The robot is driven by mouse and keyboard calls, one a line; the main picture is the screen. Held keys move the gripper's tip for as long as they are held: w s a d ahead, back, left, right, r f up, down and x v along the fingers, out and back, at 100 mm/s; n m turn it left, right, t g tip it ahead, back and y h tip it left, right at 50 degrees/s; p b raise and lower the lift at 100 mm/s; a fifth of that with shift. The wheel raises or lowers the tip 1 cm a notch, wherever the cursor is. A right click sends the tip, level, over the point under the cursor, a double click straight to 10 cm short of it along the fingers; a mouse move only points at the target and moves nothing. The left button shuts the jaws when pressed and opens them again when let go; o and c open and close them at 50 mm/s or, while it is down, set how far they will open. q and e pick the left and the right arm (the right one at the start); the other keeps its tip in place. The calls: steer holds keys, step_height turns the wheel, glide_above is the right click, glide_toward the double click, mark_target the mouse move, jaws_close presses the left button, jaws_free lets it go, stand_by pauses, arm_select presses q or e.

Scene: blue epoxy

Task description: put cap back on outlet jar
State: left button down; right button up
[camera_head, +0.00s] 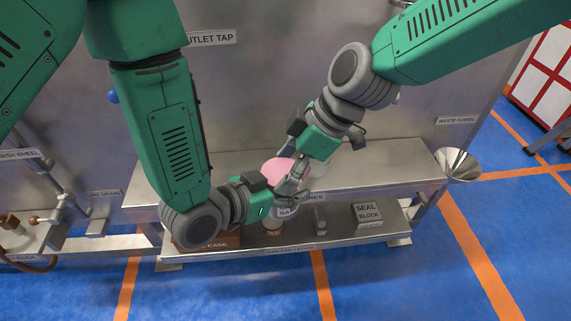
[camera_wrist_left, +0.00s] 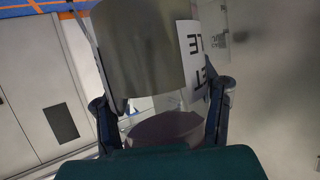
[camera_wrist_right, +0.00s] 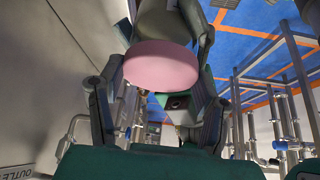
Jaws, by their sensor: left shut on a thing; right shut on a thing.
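The pink cap (camera_head: 278,170) shows beside the two grippers in the head view and as a pink disc (camera_wrist_right: 161,66) between the right fingers in the right wrist view. My right gripper (camera_head: 301,166) is shut on it. The outlet jar (camera_wrist_left: 138,55) is a grey-olive cylinder with a white label, upside down in the left wrist view. My left gripper (camera_head: 288,186) is shut on the jar; its label (camera_head: 284,212) shows below the fingers. The cap is close over the jar's top. Whether they touch is hidden by fingers.
The steel bench's upper shelf (camera_head: 380,158) lies behind the grippers. On its lower shelf stand the seal block (camera_head: 367,214) and a small grey block (camera_head: 320,218). A waste funnel (camera_head: 457,164) stands at the right end. Blue floor is open in front.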

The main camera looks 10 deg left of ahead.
steer(key=o, duration=0.8)
steer(key=shift+w, duration=0.1)
steer(key=shift+r, duration=2.3)
